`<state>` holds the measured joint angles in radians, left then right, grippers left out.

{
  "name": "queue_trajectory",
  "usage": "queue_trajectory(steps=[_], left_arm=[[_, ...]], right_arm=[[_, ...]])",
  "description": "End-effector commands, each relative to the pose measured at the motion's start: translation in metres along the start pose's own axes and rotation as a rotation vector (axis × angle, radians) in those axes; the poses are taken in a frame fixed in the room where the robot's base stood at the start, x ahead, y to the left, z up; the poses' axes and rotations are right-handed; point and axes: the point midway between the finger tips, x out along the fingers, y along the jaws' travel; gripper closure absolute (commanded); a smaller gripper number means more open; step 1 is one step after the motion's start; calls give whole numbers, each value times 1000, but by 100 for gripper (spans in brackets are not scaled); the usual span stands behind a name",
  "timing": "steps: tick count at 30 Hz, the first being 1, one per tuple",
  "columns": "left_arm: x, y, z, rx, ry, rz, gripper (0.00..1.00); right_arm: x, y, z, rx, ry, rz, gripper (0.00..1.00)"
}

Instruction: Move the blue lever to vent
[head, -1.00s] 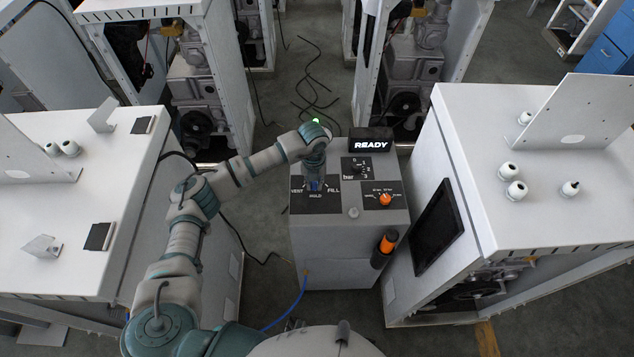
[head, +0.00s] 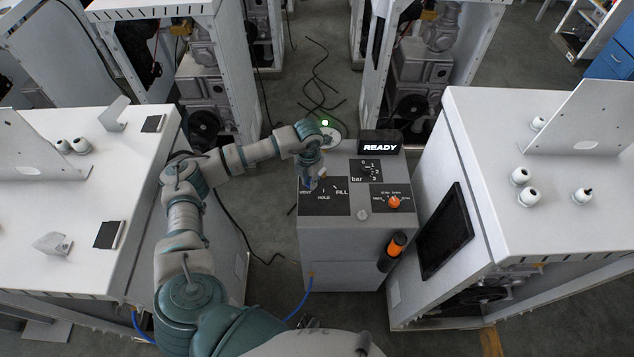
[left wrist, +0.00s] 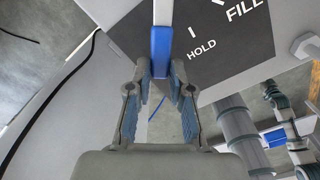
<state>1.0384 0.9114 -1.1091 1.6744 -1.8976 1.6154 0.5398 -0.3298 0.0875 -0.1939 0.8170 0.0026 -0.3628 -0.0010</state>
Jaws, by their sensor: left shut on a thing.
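The blue lever (left wrist: 160,48) shows in the left wrist view with its blue end between my left fingertips (left wrist: 160,80). My left gripper (head: 311,182) is shut on it, over the VENT side of the black lever panel (head: 338,207) in the head view. HOLD and FILL can be read on that panel; the VENT word is partly covered by the gripper. In the left wrist view, HOLD and FILL lie to the right of the lever. The lever is mostly hidden by my gripper in the head view. My right gripper is not in view.
The grey dispenser box (head: 340,245) carries a READY display (head: 380,148), a bar dial (head: 366,170) and an orange knob (head: 394,202). An orange and black handle (head: 392,250) is on its front. White cabinets stand left (head: 60,240) and right (head: 550,245). A green light (head: 325,123) glows behind my wrist.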

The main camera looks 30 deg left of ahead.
Motion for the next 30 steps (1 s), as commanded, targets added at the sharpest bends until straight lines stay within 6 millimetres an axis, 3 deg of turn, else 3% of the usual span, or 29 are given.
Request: queue_trajectory(steps=[19,20,22,30], left_arm=[[0,3,2,56,-6,-1,100],[0,3,2,56,-6,-1,75],[0,3,2,56,-5,-2,57],[-1,2,0,56,-3,-3,54]], right_arm=[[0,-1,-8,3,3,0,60],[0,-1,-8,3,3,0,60],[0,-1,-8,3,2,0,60],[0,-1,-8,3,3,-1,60]])
